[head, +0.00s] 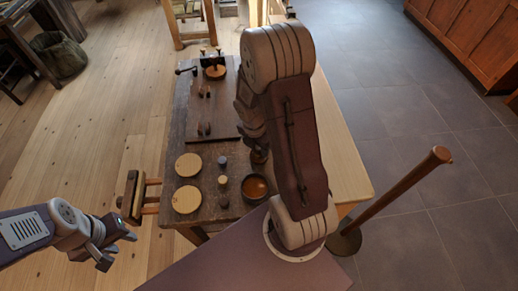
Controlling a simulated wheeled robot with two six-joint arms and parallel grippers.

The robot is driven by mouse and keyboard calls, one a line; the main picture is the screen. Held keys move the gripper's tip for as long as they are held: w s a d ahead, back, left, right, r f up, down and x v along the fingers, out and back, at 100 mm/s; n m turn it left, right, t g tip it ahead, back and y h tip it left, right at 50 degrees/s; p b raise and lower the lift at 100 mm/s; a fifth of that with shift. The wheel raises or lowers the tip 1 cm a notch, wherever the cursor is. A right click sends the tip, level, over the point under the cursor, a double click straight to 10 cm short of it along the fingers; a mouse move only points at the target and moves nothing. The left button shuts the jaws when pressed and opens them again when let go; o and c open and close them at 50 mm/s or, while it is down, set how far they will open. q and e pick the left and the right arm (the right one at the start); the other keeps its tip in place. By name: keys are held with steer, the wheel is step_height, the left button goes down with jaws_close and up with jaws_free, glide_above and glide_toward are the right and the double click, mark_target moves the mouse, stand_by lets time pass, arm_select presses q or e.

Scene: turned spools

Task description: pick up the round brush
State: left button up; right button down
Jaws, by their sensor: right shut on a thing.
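My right gripper (258,143) hangs above the dark wooden bench (240,207), largely hidden behind my own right arm. It is shut on a small dark brown, rounded thing, which looks like the round brush (259,157). The brush is just beyond a brown bowl (254,187); whether it touches the bench I cannot tell. My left gripper (115,249) is at the lower left, off the bench, with its fingers apart and nothing between them.
Two pale round discs (188,165) and a column of small spools (223,181) stand left of the bowl. A dark board (212,110) with small tools lies further back. A brown post (400,188) stands on the floor at right.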

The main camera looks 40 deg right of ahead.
step_height(320, 180, up, 9)
steer(key=p, duration=0.3)
steer(key=shift+r, duration=0.4)
steer(key=c, duration=1.9)
jaws_free()
steer(key=shift+c, duration=1.3)
steer(key=shift+w, duration=0.1)
